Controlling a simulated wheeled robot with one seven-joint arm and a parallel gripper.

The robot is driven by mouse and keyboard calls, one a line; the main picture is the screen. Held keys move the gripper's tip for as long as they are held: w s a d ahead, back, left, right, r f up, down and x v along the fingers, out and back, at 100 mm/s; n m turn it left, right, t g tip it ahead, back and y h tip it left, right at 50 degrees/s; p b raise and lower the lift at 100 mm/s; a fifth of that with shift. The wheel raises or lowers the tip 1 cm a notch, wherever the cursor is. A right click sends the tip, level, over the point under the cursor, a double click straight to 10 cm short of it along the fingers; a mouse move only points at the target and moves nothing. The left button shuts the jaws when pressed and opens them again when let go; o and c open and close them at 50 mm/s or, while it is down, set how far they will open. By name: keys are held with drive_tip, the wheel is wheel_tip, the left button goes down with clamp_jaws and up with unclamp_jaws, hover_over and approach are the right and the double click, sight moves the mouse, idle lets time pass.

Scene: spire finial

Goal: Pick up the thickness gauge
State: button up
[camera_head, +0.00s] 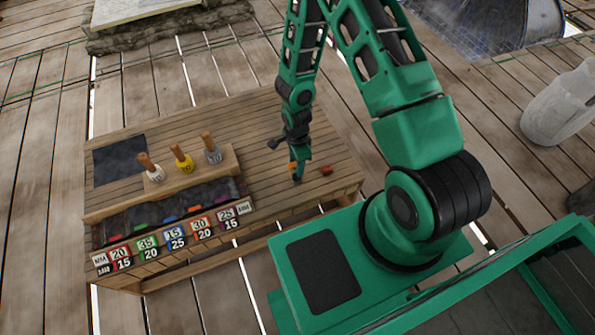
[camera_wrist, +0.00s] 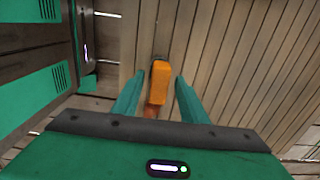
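An orange thing with a dark end (camera_wrist: 160,85), which looks like the thickness gauge, is between my gripper's two fingers in the wrist view. My gripper (camera_wrist: 159,88) is open, with a gap showing on each side of the orange thing. In the head view, my gripper (camera_head: 297,176) points down at the right part of the wooden workbench (camera_head: 270,135). A bit of orange (camera_head: 292,166) shows at its fingertips. I cannot tell how high the fingertips are above the bench top. A reddish-brown patch (camera_wrist: 150,112) shows below the orange thing in the wrist view.
A small red-orange piece (camera_head: 326,170) lies right of my gripper on the bench. A wooden block (camera_head: 190,173) holds three handled tools at left. A divided tray with numbered labels (camera_head: 175,237) runs along the bench front. A dark mat (camera_head: 119,160) lies at the far left.

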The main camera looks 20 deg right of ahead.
clamp_jaws()
